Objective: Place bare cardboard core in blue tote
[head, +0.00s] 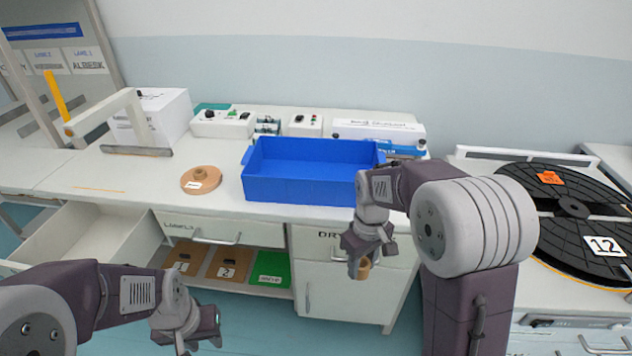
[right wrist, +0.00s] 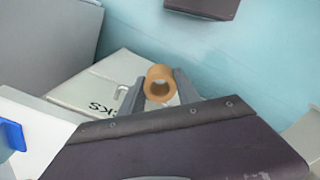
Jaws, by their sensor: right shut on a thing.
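The bare cardboard core (head: 364,269) is a small brown tube. My right gripper (head: 362,258) is shut on it and holds it in front of the bench's drawer fronts, below the bench top. In the right wrist view the core (right wrist: 160,84) sits between the two grey fingers of the right gripper (right wrist: 158,90), its open end facing the camera. The blue tote (head: 300,190) stands on the bench top, behind and left of the right gripper. Its inside looks empty from here. My left gripper (head: 190,345) is low at the bottom edge, and its fingertips are partly cut off.
A brown roll (head: 201,181) lies on the bench left of the tote. An open drawer (head: 90,240) juts out at the left. Control boxes (head: 224,124) stand behind. A black turntable marked 12 (head: 570,215) is at the right. Bench top between roll and tote is clear.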

